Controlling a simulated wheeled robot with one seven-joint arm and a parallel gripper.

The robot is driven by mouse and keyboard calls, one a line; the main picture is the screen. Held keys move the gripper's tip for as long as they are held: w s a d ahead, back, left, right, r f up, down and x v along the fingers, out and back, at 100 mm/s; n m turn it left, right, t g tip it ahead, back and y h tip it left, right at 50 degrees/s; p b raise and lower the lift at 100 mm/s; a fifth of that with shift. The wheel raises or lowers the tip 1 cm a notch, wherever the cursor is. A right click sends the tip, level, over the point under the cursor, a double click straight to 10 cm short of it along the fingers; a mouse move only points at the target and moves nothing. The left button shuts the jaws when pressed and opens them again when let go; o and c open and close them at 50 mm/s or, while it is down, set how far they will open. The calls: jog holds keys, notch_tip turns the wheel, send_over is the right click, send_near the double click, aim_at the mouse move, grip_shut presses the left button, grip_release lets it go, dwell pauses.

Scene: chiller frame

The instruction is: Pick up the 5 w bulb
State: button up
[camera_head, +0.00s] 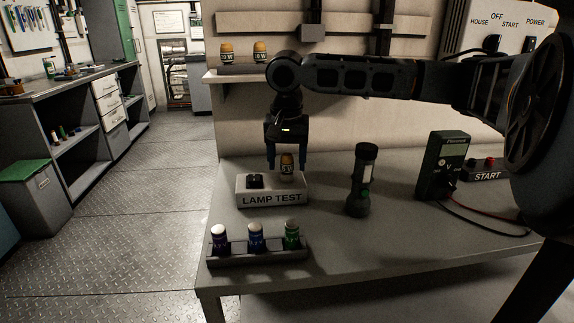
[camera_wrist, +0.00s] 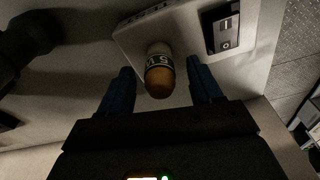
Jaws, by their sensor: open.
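The 5 W bulb (camera_head: 287,165) is amber-topped with a dark label band and stands upright on the white LAMP TEST box (camera_head: 271,198). In the wrist view the bulb (camera_wrist: 159,76) shows its amber end and part of its label between my fingers. My gripper (camera_head: 287,162) points down over the box, with one finger on each side of the bulb. In the wrist view my gripper (camera_wrist: 162,88) is open, with visible gaps between the fingers and the bulb. The bulb's base is hidden in the head view.
A black switch (camera_head: 255,181) sits left of the bulb on the box. A flashlight (camera_head: 362,180) and a multimeter (camera_head: 443,166) stand to the right.

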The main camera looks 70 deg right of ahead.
jog(key=shift+f, duration=0.15)
grip_shut()
dwell(0.5)
